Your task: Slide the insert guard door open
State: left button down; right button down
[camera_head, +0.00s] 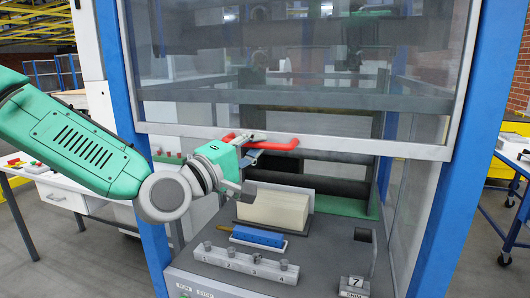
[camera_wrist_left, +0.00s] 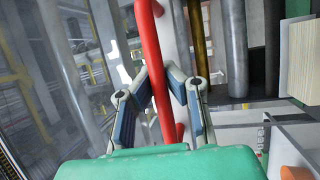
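The insert guard door (camera_head: 300,70) is a clear panel in a pale frame, at the top middle of the head view. Its bottom rail (camera_head: 350,145) hangs above an open gap, with the machine's inside visible below. A red handle (camera_head: 284,145) is on this rail. My left gripper (camera_head: 258,143) is at the handle's left part. In the left wrist view, the handle (camera_wrist_left: 152,40) runs between the two fingers of my left gripper (camera_wrist_left: 157,75), whose tips appear to press on it from both sides. My right gripper is in neither view.
Blue posts (camera_head: 448,200) flank the opening. Below the door are a cream paper stack (camera_head: 274,209), a blue block (camera_head: 258,237) and a row of knobs (camera_head: 245,262). White tables stand at both sides.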

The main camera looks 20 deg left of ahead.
pick_arm(q)
jog(key=shift+a+r, duration=0.2)
